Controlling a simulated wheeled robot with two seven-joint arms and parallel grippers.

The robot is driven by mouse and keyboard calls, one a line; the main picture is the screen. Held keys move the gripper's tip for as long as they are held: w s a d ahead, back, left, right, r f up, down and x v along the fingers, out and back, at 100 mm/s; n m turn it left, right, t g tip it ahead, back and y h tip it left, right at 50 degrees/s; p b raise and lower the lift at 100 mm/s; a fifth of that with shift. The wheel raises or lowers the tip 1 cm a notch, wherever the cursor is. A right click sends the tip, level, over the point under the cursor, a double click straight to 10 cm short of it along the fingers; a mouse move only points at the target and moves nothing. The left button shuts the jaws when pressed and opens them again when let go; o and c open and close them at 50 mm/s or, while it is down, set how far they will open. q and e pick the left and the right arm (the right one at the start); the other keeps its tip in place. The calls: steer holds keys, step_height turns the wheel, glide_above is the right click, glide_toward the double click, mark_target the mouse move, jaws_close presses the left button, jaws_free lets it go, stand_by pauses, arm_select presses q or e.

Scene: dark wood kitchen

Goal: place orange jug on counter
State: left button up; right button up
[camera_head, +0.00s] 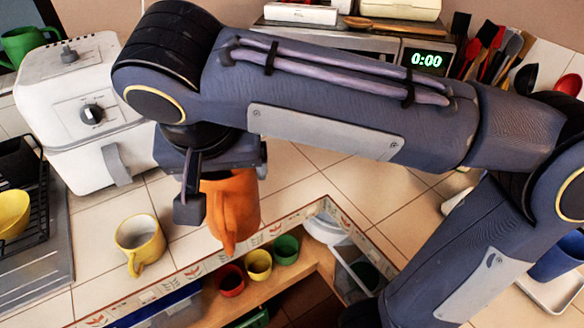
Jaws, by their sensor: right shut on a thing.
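The orange jug (236,203) is in the middle of the head view, at the front edge of the tiled counter (298,172). My right gripper (205,190) is shut on the jug from above, and the gripper body hides the jug's top. The jug looks upright, with its handle facing the front. I cannot tell whether its base touches the counter. My right arm comes in from the right and crosses above the counter. My left gripper is not in view.
A yellow mug (140,243) stands left of the jug. A white air fryer (80,110) is behind it. A dish rack (30,215) is at far left. Red, yellow and green cups (258,265) sit on a shelf below the counter edge. Bare tiles lie behind the jug.

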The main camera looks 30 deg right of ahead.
steer(key=s+d+m+g+h+b, duration=0.15)
steer(key=d+m, duration=0.45)
steer(key=d, duration=1)
steer(key=s+d+m+g+h+b, duration=0.1)
steer(key=s+d+m+g+b, duration=0.15)
steer(key=s+d+m, duration=0.55)
steer(key=w+d+f, duration=0.3)
steer(key=d+f, duration=0.3)
steer(key=w+d+f+n+b, duration=0.1)
steer(key=w+d+f, duration=0.2)
steer(key=d+f, duration=0.3)
steer(key=shift+d+f+b, duration=0.3)
steer(key=shift+d+f, duration=0.05)
steer(key=shift+d, duration=0.3)
